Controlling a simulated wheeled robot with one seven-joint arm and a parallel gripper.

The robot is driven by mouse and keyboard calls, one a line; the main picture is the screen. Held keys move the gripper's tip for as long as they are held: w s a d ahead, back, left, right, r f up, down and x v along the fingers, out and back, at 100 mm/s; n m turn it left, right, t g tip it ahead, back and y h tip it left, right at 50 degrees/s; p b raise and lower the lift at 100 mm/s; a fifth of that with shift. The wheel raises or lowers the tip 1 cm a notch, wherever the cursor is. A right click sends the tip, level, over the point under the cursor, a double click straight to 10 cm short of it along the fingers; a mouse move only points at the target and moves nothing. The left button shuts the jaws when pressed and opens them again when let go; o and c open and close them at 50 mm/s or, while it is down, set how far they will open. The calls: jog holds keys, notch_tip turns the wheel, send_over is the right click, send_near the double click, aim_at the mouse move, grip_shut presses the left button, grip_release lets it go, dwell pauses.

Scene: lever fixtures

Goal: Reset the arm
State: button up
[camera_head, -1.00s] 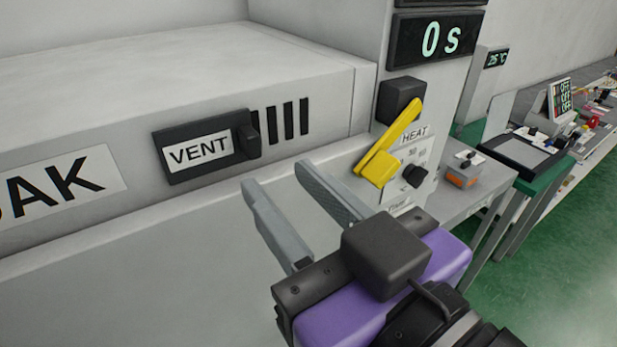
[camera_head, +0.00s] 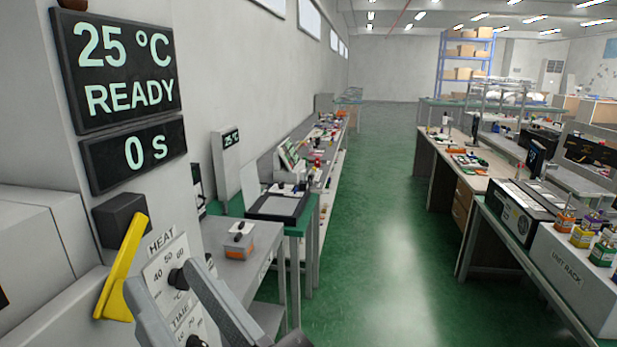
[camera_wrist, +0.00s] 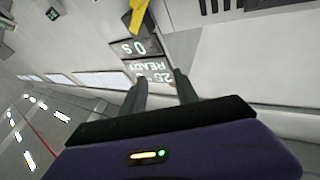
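My gripper (camera_head: 178,300) is at the lower left of the head view, with its two grey fingers apart and nothing between them. The fingers overlap the machine's HEAT and TIME dial panel (camera_head: 160,270) in that view; I cannot tell the gap in depth. In the wrist view my gripper (camera_wrist: 162,90) also shows open and empty, its fingers pointing toward the displays. The machine's yellow lever (camera_head: 124,262) slants on its black mount to the left of the gripper. The lever (camera_wrist: 139,14) also shows at the top of the wrist view.
A display (camera_head: 115,70) reads 25 °C READY, and a lower one (camera_head: 137,152) reads 0 s. Workbenches line the wall to the right of the machine. A wide green aisle (camera_head: 375,240) is free. A bench with a unit rack (camera_head: 570,275) stands at right.

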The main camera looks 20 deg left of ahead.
jog(key=w+d+f+m+t+h, duration=0.2)
jog(key=d+f+m+t+h, duration=0.3)
jog(key=d+f, duration=0.5)
jog(key=w+d+f+m+t+h, duration=0.1)
jog(key=d+f+m+t+h, duration=0.25)
jog(key=d+f+h, duration=0.6)
jog(key=s+d+f+m+g+h, duration=0.1)
jog(key=s+d+f+h, duration=0.1)
jog(key=s+d+f, duration=0.5)
jog(key=s+d+f+m+g+h, duration=0.1)
jog(key=s+d+f+g+h, duration=0.1)
jog(key=s+d+f, duration=0.5)
jog(key=s+d+h, duration=0.1)
jog(key=s+d, duration=0.3)
jog(key=s, duration=0.3)
jog(key=shift+d, duration=0.15)
jog(key=shift+g+h, duration=0.25)
